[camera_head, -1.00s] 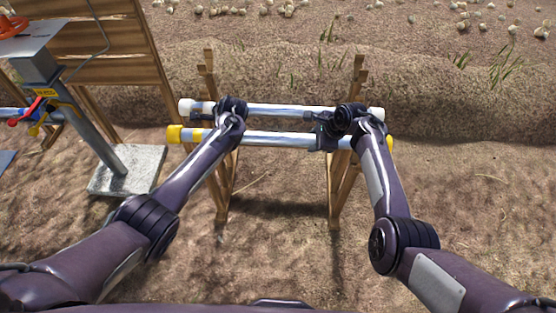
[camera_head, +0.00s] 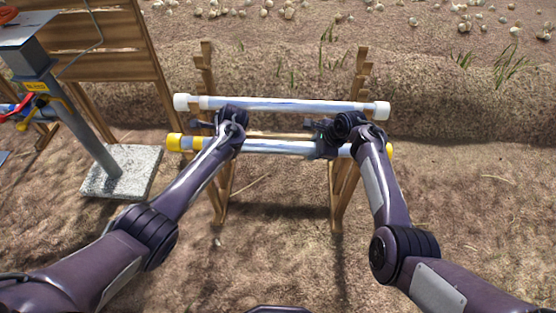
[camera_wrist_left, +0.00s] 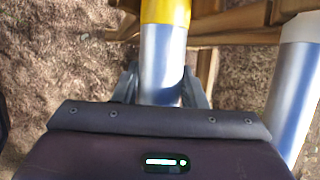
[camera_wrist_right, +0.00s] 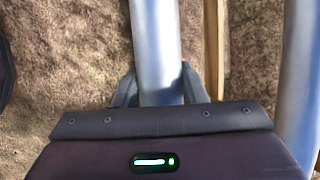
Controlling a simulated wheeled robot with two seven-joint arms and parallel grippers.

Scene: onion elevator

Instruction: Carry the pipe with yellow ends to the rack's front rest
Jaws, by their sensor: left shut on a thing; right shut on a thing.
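The pipe with yellow ends (camera_head: 275,147) lies level across the picture, in front of the rack (camera_head: 206,75). My left gripper (camera_wrist_left: 162,90) is shut on its metal part near the left yellow end (camera_head: 174,142). My right gripper (camera_wrist_right: 158,90) is shut on it toward its right end, where the arm partly hides the yellow end (camera_head: 388,150). In the left wrist view the yellow end (camera_wrist_left: 166,10) passes over the rack's wood. I cannot tell whether the pipe touches the rack. The front rest is hidden by my arms and the pipe.
A second pipe with white ends (camera_head: 280,104) lies across the rack, behind the held pipe and parallel to it. A metal stand (camera_head: 75,110) on a concrete slab (camera_head: 120,184) and a wooden panel (camera_head: 125,42) are at the left. The ground at the right is clear.

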